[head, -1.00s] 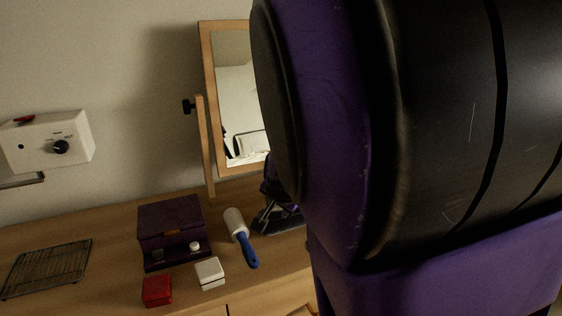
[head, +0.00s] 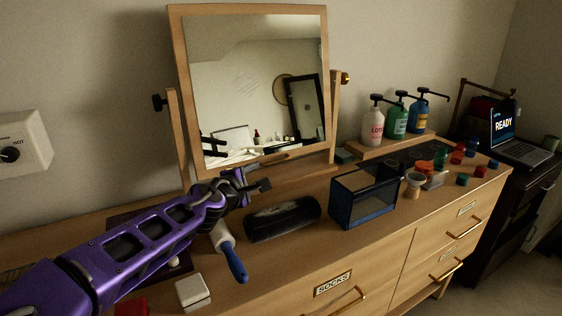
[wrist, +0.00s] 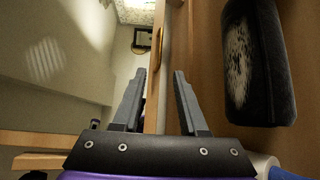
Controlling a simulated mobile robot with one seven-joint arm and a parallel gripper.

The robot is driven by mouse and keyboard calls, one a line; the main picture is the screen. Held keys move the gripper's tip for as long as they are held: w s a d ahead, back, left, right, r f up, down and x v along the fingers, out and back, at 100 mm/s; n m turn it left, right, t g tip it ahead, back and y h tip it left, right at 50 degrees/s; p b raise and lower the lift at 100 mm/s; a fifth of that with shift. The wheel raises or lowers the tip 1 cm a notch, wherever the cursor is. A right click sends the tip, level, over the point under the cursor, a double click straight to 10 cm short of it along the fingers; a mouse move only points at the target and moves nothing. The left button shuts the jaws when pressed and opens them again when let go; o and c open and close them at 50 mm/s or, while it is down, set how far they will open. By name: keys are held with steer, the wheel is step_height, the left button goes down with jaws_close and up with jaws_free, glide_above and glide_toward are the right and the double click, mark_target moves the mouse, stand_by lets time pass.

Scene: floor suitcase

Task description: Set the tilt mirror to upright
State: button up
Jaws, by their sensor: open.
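The tilt mirror (head: 180,80) has a wooden frame hung between two posts, with a black knob (head: 159,102) at left and a brass-coloured one (head: 346,78) at right. Its exact tilt is hard to judge. My gripper (head: 262,186) is in front of the mirror's lower left part, just above the dresser. In the wrist view my gripper (wrist: 157,72) is open, with nothing seen clamped. The frame's lower rail (wrist: 161,95) runs between the fingers in that picture; contact cannot be told. A small tab (wrist: 157,46) on the rail lies beyond the fingertips.
A dark glass box (head: 366,196) stands to the right. Pump bottles (head: 396,120) stand on a wooden riser. A white box (head: 192,291) sits near the front edge.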

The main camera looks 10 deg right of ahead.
mark_target(276, 162)
steer(key=b+x, duration=0.1)
steer(key=x, duration=1.6)
steer(key=shift+w+b, duration=0.15)
steer(key=shift+b, duration=0.15)
jaws_close()
stand_by(0.7)
